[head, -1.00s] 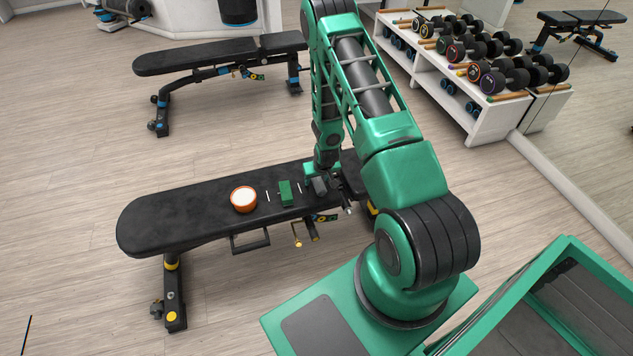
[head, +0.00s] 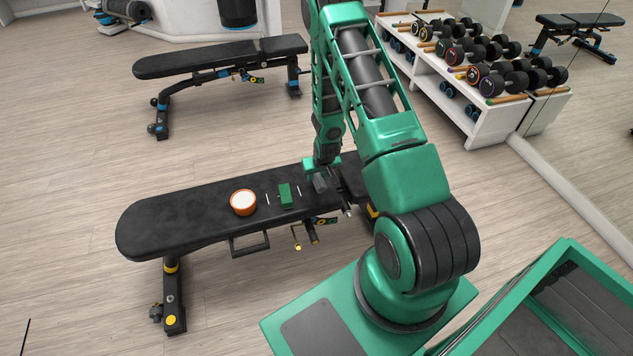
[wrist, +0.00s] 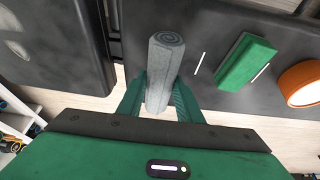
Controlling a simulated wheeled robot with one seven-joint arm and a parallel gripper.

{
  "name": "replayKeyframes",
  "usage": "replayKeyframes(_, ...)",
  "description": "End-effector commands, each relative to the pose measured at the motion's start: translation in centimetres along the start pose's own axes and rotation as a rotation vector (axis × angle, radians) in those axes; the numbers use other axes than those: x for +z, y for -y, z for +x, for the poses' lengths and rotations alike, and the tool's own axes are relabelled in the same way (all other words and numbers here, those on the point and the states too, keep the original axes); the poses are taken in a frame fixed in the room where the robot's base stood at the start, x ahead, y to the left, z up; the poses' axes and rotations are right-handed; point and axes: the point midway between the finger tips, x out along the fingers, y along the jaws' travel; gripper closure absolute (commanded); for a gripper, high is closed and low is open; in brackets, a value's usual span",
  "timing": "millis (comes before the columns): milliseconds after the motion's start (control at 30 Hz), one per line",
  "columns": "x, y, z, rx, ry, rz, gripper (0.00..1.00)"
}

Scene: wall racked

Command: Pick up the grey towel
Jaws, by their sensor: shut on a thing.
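The grey towel (wrist: 163,72) is a tight roll with a spiral end, between the two green fingers of my gripper (wrist: 160,95) in the wrist view. My gripper is shut on it. In the head view the towel (head: 320,184) shows as a small grey shape at the right part of the black bench, just below my gripper (head: 322,172), which is partly hidden by my arm. I cannot tell whether the towel is clear of the bench.
A green block (head: 285,196) lies on the bench (head: 165,220) between thin white marks. An orange-rimmed round container (head: 243,202) stands left of it. Another bench (head: 200,60) and a dumbbell rack (head: 490,118) stand farther back. The floor between the benches is clear.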

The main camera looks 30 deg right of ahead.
Motion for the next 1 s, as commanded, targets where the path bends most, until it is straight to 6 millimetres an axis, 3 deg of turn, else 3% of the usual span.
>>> replayKeyframes(300, -0.4, 6.7, -4.6, -0.003, -0.002, -0.004, 0.95)
replayKeyframes(500, -0.4, 9.7, -6.6, -0.001, -0.001, -0.003, 0.95)
replayKeyframes(700, -0.5, 11.1, -7.6, 0.0, -0.002, 0.0, 0.95)
replayKeyframes(1000, -0.4, 11.3, -7.7, 0.001, 0.0, 0.001, 0.95)
